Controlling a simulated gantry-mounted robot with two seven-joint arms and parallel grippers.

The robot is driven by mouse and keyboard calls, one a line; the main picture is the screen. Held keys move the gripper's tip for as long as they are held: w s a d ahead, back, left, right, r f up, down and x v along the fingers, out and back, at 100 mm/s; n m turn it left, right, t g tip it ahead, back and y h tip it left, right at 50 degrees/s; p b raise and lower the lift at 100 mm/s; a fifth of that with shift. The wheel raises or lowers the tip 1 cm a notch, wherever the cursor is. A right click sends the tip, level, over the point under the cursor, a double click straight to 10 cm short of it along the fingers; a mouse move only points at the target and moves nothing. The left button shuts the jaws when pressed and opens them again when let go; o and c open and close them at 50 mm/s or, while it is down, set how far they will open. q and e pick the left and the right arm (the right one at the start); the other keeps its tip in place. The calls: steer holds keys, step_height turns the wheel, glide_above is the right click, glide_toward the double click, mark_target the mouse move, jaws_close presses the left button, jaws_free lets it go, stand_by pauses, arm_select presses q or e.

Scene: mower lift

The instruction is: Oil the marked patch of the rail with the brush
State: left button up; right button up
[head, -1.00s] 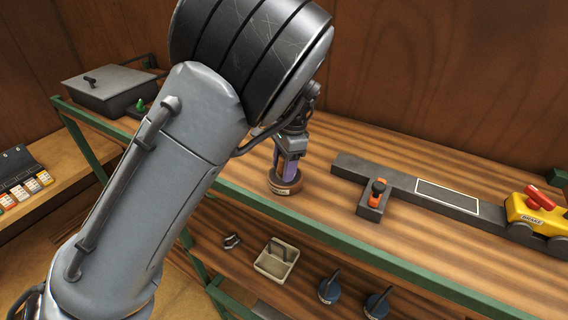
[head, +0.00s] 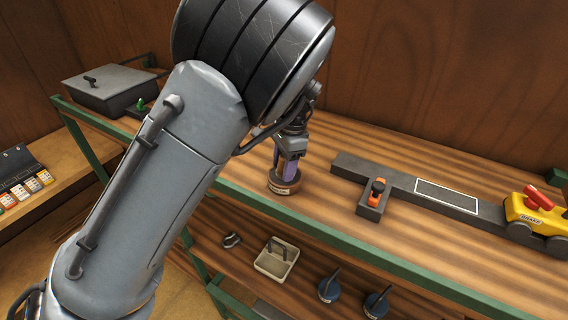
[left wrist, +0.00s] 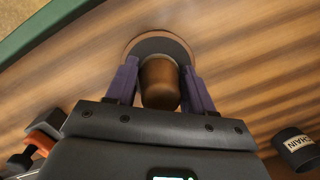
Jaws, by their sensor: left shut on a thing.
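The rail (head: 400,181) is a long dark bar on the bench top at the right of the head view. Its marked patch (head: 447,196) is a dark rectangle with a white outline. A round brown pot (head: 284,186) with a pale label stands left of the rail. My left gripper (head: 288,172) points down over this pot. In the left wrist view its purple fingers (left wrist: 160,88) are shut on a rounded brown handle (left wrist: 160,80), which appears to be the brush's. The handle stands over the pot's dark round top (left wrist: 160,47); any bristles are hidden. My right gripper is out of view.
A block with an orange catch (head: 374,196) stands at the rail's near side. A yellow mower part (head: 533,211) with a red lever sits at the right end. A dark CHAIN canister (left wrist: 297,149) shows in the left wrist view. A tray (head: 275,262) is on the lower shelf.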

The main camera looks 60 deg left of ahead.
mark_target(282, 157)
arm_select(q)
step_height(282, 157, up, 3)
steer(key=p, duration=0.3)
steer(key=shift+f, duration=0.15)
steer(key=shift+r, duration=2.1)
